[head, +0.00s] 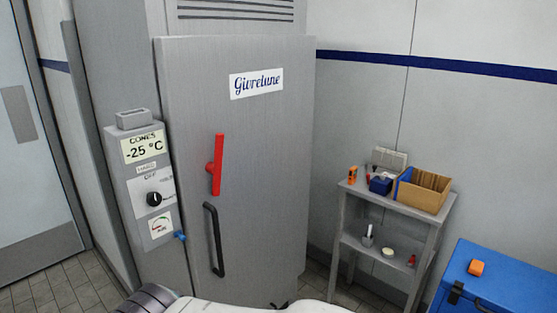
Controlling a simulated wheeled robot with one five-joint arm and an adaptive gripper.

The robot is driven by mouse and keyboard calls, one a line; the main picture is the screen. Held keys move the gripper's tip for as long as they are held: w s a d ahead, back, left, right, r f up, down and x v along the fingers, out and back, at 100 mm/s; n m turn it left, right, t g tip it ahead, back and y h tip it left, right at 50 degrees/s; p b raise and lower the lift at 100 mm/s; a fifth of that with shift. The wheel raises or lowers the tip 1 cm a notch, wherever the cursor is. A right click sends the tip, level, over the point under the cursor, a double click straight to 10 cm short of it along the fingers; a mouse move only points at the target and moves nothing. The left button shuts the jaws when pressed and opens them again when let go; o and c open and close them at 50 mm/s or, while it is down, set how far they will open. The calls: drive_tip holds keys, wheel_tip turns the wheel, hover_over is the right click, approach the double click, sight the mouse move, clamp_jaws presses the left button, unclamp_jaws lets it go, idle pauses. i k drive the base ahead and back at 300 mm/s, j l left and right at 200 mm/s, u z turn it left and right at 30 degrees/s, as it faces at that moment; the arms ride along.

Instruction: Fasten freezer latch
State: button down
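The grey freezer door (260,150) stands in the middle of the head view, with a "Givrelune" label near its top. A red latch lever (218,165) on the door's left part points nearly straight up and down, with a red pivot at its left side. A black pull handle (213,240) sits below it. The door looks closed or almost closed; I cannot tell whether a gap is left. My white arm shows at the bottom edge, below the door. My gripper is not in view.
A control panel (147,185) reading -25 °C with a black knob stands left of the door. At right are a grey shelf stand (385,230) holding a cardboard box (422,190) and small items, and a blue chest (490,280). Tiled floor shows at lower left.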

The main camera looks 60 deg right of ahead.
sight(215, 168)
drive_tip(key=l+z, duration=0.1)
drive_tip(key=z, duration=1.4)
